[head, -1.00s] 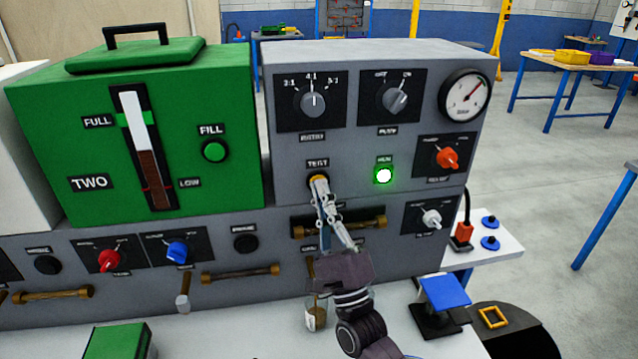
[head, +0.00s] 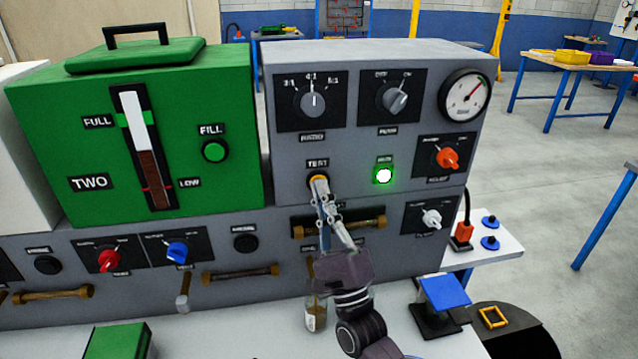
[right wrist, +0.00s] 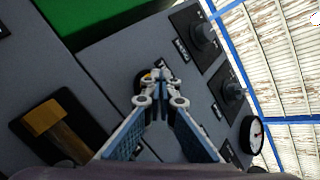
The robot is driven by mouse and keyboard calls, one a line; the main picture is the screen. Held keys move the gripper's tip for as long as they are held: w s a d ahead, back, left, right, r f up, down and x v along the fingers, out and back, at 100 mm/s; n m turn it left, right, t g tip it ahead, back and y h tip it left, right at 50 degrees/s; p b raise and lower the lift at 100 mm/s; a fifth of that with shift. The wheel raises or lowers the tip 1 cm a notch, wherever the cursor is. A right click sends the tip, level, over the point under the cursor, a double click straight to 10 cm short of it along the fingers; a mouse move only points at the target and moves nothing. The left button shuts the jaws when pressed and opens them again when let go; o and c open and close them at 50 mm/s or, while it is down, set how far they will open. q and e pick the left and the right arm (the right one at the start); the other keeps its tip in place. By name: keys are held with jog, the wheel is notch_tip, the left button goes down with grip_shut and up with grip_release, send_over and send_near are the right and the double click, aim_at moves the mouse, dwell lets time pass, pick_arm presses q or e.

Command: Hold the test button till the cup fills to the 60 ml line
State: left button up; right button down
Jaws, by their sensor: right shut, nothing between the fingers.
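The orange-ringed test button (head: 318,179) is under the TEST label on the grey panel. My right gripper (head: 321,186) is shut and empty, with its fingertips at the button and covering part of it. In the right wrist view the closed fingertips (right wrist: 157,76) meet the panel, with a bit of the yellow button (right wrist: 144,77) beside them. The small clear cup (head: 315,316) stands on the white bench below, partly hidden by my right gripper. It holds brownish liquid; its level against the 60 ml line is too small to read. My left gripper is out of view.
A lit green lamp (head: 384,175) is right of the button. Knobs and a round gauge (head: 465,93) are further right. A brass handle bar (head: 372,229) sticks out below the button, behind my gripper. The green tank (head: 235,110) stands at left.

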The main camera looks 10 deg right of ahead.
jog(key=shift+s, duration=0.85)
jog(key=s+p, duration=0.2)
jog(key=s, duration=0.3)
jog(key=shift+f, duration=0.1)
